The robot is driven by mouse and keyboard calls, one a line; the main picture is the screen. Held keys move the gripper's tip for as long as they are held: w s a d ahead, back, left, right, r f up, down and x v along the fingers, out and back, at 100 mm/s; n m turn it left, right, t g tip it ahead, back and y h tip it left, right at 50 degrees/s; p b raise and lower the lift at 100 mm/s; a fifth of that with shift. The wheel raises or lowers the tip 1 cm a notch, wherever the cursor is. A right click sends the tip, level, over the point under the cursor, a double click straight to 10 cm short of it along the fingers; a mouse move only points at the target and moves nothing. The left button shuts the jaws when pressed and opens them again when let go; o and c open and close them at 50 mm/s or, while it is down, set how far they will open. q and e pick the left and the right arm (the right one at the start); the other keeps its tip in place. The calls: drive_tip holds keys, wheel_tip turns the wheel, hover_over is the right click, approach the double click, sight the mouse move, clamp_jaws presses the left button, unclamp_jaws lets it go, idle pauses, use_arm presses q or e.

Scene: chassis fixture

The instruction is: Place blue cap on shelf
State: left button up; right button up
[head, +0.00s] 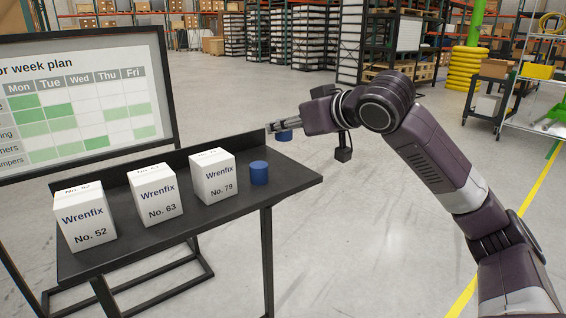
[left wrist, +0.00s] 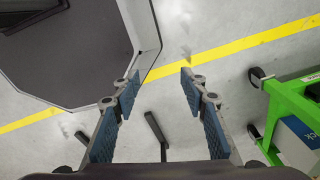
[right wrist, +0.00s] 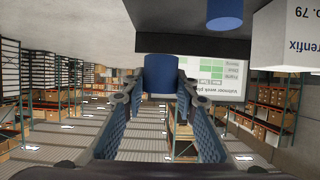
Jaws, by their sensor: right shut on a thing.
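My right gripper (head: 274,127) is shut on a blue cap (head: 285,136) and holds it in the air near the back right corner of the dark shelf (head: 284,184). The held cap (right wrist: 160,74) shows between the fingertips in the right wrist view. A second blue cylinder (head: 259,173) stands on the shelf, right of the white box No. 79 (head: 213,178); it also shows in the right wrist view (right wrist: 225,12). My left gripper (left wrist: 159,84) is open and empty over the floor in the left wrist view; the head view does not show it.
White boxes No. 63 (head: 155,196) and No. 52 (head: 85,217) stand on the shelf farther left. A raised back edge runs behind them, and a week plan board (head: 85,100) stands beyond. The shelf's right end is bare. A green cart (left wrist: 294,115) is right in the left wrist view.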

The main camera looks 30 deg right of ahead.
hover_over(285, 172)
wheel_tip(285, 172, down, 4)
drive_tip(key=shift+f, duration=0.15)
drive_tip(key=shift+f+b, duration=0.3)
drive_tip(key=shift+f, duration=0.25)
use_arm(q)
drive_tip(key=shift+w+d+f, duration=0.15)
drive_tip(key=shift+w+f, duration=0.1)
drive_tip(key=shift+f, duration=0.35)
use_arm(e)
drive_tip(key=shift+f, duration=1.4)
drive_tip(key=shift+f, duration=0.1)
drive_tip(key=o, duration=0.4)
drive_tip(key=shift+o, duration=0.2)
use_arm(q)
drive_tip(key=shift+w, duration=0.15)
